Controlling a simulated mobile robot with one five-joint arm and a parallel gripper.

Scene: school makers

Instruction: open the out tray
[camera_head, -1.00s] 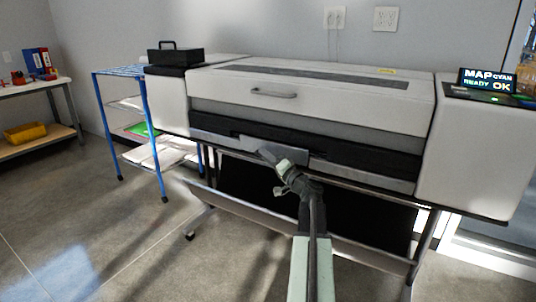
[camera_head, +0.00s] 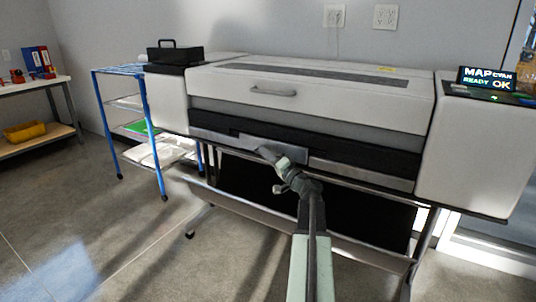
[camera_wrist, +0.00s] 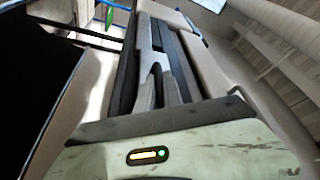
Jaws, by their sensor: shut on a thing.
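The out tray (camera_head: 216,138) is the long grey strip low on the front of the wide-format printer, with a raised grey panel near its middle. In the head view my gripper (camera_head: 267,152) is at that panel, shut on the tray's front. In the wrist view my gripper (camera_wrist: 157,76) points along the printer front, its pale fingers close together against the dark and grey bands. The exact contact is small and partly hidden by the fingers. I cannot tell how far out the tray stands.
The printer (camera_head: 310,95) has a lid handle above the tray and a lit display (camera_head: 487,79) at right. A dark sling with a grey bar (camera_head: 330,238) hangs below. A blue-framed rack (camera_head: 150,125) stands at left. The floor in front is clear.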

